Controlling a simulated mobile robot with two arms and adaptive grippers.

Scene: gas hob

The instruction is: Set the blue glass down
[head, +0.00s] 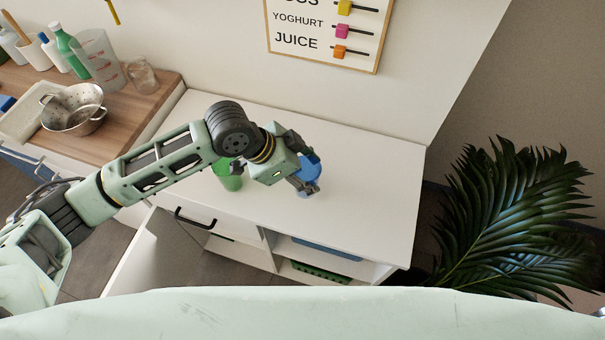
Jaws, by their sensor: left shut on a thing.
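The blue glass (313,168) is at my left gripper (306,186), above the white cabinet top (360,190). The gripper is shut on the glass and hides part of it. I cannot tell whether the base of the glass touches the surface. A green glass (229,181) stands on the cabinet top to the left, partly behind my left arm. My right gripper is not in view.
A wooden counter (128,119) at the left holds a colander (75,111), a measuring jug (99,62) and bottles. A cabinet door (160,252) stands open below. A plant (510,215) is at the right. The cabinet top's right part is clear.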

